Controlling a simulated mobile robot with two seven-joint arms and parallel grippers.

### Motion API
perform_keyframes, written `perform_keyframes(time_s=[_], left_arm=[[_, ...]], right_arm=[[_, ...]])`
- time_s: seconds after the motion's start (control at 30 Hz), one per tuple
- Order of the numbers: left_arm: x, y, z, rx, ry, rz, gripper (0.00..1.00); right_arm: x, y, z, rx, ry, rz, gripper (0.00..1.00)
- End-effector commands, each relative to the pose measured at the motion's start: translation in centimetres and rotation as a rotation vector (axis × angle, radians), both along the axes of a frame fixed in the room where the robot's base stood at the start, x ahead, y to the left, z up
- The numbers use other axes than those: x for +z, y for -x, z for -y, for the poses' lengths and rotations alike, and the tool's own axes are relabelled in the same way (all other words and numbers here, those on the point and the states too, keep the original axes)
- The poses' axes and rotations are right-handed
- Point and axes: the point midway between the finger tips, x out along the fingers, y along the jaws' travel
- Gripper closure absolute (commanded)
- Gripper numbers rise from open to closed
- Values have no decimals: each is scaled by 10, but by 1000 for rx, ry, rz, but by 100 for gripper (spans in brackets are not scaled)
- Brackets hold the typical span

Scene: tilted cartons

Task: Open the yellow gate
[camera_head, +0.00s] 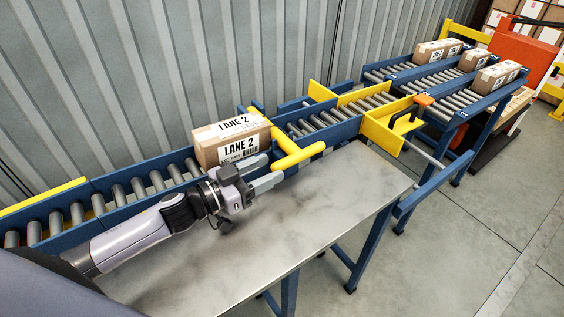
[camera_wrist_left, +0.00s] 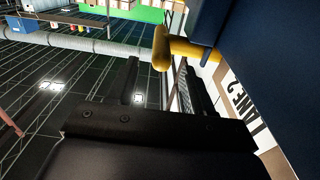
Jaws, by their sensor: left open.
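The yellow gate (camera_head: 281,138) stands across the roller conveyor, and its thick yellow handle (camera_head: 300,156) sticks out over the near side. A brown carton (camera_head: 231,141) labelled LANE 2 sits on the rollers just left of the gate. My left gripper (camera_head: 274,170) is open beside the near rail, its fingers pointing toward the handle. No grip on the handle shows. In the left wrist view, the yellow handle (camera_wrist_left: 162,50) appears ahead of the dark fingers, and part of the carton (camera_wrist_left: 241,98) shows at right.
A grey metal table (camera_head: 290,230) lies below my left arm, mostly bare. Farther right, a yellow plate with an orange-topped black handle (camera_head: 404,118) stands at the conveyor. Several cartons (camera_head: 437,50) rest on lanes at the back right. A corrugated wall (camera_head: 120,70) runs behind.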

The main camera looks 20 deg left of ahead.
Motion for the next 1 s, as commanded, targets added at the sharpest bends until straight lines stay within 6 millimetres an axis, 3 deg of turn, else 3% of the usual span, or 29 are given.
perform_keyframes(time_s=[0.3, 0.73, 0.77, 0.9, 1.0], left_arm=[[1, -32, 24, 1, 1, 1, 49], [1, -38, 30, 0, 0, 0, 49], [1, -38, 30, 0, 0, 0, 55], [1, -38, 29, 0, 0, 0, 100], [1, -38, 29, 0, 0, 0, 100]], right_arm=[[4, -2, 0, 2, 1, 9, 0], [-1, 0, 1, 2, 4, -1, 0], [-1, 0, 1, 2, 4, -2, 0], [-1, 0, 1, 2, 4, -1, 0], [-1, 0, 1, 2, 4, -1, 0]])
